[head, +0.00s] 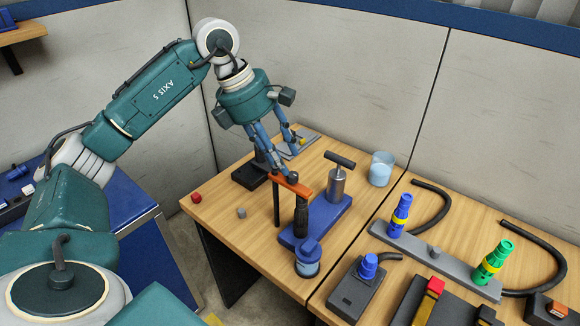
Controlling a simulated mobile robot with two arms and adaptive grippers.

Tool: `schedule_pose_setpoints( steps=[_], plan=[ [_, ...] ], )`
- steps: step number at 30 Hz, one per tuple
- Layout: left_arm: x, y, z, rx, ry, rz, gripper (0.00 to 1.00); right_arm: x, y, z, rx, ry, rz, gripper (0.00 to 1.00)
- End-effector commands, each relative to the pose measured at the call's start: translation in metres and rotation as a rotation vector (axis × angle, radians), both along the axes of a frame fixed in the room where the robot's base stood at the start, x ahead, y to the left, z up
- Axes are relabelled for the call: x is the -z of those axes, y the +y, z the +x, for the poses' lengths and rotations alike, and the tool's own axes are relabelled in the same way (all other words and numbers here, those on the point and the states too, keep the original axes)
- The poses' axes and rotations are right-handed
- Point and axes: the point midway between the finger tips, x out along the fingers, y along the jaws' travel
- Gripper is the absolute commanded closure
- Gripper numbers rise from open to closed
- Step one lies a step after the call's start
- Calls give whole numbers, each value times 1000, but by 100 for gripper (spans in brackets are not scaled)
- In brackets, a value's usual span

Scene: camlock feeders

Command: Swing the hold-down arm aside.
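The hold-down arm (291,185) is a short orange bar in the middle of the head view. It lies across the top of a dark ribbed cylinder (301,218) on a blue base plate (322,226). A thin dark post (276,205) stands under its left end. My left gripper (295,160) reaches down from above with blue fingers. The fingers look apart, with one tip close to the bar's left part. I cannot tell whether it touches. My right gripper is not in view.
A silver cylinder with a dark T-handle (338,184) stands on the blue plate, a blue-lidded jar (308,260) in front. A clear cup (381,169) is behind. Blue (400,215) and green (493,262) connectors stand right. A red piece (196,197) lies near the left table edge.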

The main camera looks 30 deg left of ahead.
Motion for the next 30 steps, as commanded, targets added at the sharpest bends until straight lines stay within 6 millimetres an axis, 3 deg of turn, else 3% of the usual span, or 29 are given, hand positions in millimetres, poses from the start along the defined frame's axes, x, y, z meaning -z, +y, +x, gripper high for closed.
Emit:
schedule_pose_setpoints(
  steps=[4, 12, 20, 26, 30],
  plan=[
    [24, -8, 6, 1, 2, -2, 60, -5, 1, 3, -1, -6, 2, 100],
    [45, -15, 13, 0, 0, -1, 60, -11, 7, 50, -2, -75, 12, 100],
    [46, -15, 13, 0, -2, -2, 60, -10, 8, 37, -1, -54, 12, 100],
    [46, -16, 13, 1, -2, -3, 98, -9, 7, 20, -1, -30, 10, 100],
    [45, -16, 13, 2, -2, -5, 100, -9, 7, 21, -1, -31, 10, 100]
  ],
)
